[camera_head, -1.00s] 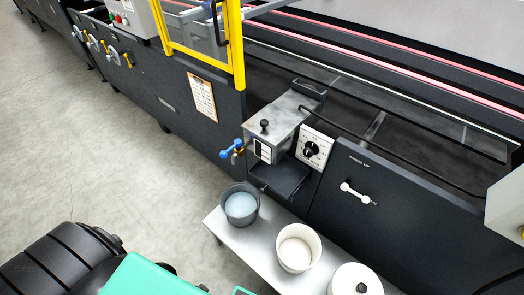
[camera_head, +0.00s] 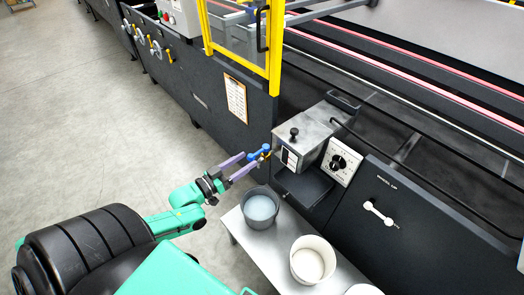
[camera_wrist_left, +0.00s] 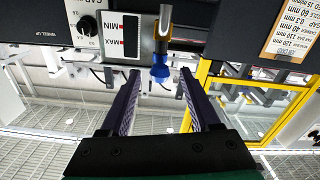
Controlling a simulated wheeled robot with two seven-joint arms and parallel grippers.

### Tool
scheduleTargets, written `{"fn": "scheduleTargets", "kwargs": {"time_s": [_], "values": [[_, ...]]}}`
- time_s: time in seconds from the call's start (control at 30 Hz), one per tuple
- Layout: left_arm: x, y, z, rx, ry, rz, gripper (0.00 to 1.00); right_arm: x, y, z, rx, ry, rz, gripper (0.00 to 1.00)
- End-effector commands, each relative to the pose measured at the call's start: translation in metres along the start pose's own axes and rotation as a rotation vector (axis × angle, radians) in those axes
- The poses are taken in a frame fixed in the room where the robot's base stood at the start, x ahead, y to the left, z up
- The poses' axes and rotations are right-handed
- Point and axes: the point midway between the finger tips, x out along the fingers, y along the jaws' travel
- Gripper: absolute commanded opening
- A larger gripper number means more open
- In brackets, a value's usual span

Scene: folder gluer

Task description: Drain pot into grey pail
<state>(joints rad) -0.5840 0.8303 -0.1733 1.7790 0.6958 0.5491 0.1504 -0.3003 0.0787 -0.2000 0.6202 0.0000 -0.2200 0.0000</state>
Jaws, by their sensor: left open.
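The metal glue pot (camera_head: 304,132) with a black lid knob is fixed to the dark machine side. A valve with a blue handle (camera_head: 262,152) sits at its left front; the handle also shows in the left wrist view (camera_wrist_left: 160,73). The grey pail (camera_head: 260,208) stands on the bench below, with pale bluish contents. My left gripper (camera_head: 248,163) is open, its purple fingers reaching to the blue handle. In the left wrist view the handle appears between the open fingers; contact cannot be told. My right gripper is not in view.
The metal bench (camera_head: 273,246) also carries a white bucket (camera_head: 312,261) and, at the lower edge, part of a white lidded container (camera_head: 364,290). A dial panel (camera_head: 341,162) is right of the pot. A yellow frame (camera_head: 274,60) rises behind. Floor at left is clear.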

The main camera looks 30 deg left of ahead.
Motion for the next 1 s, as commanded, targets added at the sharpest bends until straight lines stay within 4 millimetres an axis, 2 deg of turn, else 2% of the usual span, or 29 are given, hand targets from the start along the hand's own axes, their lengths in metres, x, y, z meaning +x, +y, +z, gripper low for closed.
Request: {"fn": "scheduleTargets", "kwargs": {"time_s": [0.1, 0.3, 0.43, 0.63, 0.67, 0.8, 0.83, 1.0], "values": [[0.032, -0.001, 0.000, 0.000, 0.005, 0.000, 0.63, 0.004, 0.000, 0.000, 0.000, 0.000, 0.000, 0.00], [0.069, -0.001, 0.001, 0.000, 0.001, -0.002, 0.63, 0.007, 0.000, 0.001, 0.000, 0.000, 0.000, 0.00], [0.079, 0.000, 0.001, 0.000, -0.001, -0.001, 0.63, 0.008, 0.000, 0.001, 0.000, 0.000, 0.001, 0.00], [0.079, 0.000, 0.001, 0.000, -0.003, -0.001, 0.63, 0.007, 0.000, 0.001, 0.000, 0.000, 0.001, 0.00], [0.079, 0.000, 0.001, 0.000, -0.003, -0.001, 0.59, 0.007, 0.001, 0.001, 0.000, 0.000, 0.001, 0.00], [0.079, 0.000, 0.001, 0.000, -0.003, -0.001, 0.06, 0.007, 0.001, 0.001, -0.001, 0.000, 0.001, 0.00], [0.079, 0.000, 0.001, 0.000, -0.003, -0.001, 0.00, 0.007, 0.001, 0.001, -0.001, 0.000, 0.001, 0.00], [0.079, 0.000, 0.001, 0.000, -0.003, -0.001, 0.00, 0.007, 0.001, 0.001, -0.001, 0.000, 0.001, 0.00]]}}
